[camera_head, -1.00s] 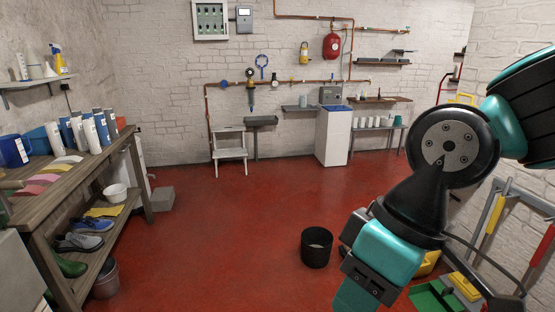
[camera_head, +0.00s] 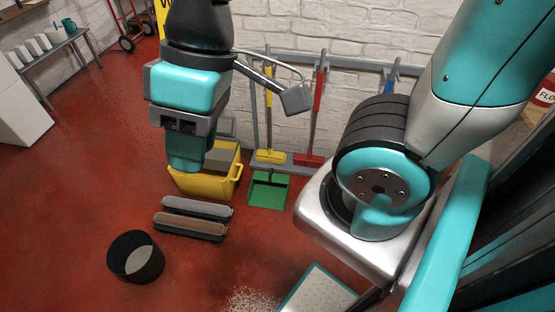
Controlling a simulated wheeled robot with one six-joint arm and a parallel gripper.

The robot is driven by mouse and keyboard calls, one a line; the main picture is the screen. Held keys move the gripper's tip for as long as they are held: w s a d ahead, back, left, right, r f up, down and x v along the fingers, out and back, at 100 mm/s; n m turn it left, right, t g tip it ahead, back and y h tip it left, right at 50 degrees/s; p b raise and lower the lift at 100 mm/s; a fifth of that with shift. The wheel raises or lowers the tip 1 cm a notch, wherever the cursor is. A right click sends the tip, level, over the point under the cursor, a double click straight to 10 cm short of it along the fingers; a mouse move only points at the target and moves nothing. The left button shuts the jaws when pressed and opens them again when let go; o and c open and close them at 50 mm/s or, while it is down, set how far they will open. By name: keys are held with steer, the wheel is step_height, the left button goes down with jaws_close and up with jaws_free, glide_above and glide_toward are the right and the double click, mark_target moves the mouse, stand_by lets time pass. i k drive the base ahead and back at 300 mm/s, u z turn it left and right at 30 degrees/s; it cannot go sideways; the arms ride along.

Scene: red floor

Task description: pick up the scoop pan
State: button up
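The green scoop pan (camera_head: 268,190) is on the floor near the white brick wall, just right of the yellow bucket and below the broom rack. Nothing covers its front. My gripper (camera_head: 186,162) hangs pointing down, left of the scoop pan in the picture and overlapping the yellow bucket in view. It is apart from the scoop pan. Its teal fingers show almost as one block, so I cannot see whether there is a gap between them.
A yellow bucket (camera_head: 213,181) stands beside the pan. Two long brush heads (camera_head: 190,225) lie in front, with a black bin (camera_head: 135,258) further left. The rack (camera_head: 300,168) holds yellow, red and blue-topped tools. White grains (camera_head: 252,300) lie on the floor near a pale panel (camera_head: 318,292).

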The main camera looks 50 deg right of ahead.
mark_target(268, 190)
steer(key=z, duration=0.9)
steer(key=i, duration=1.4)
steer(key=z, duration=0.75)
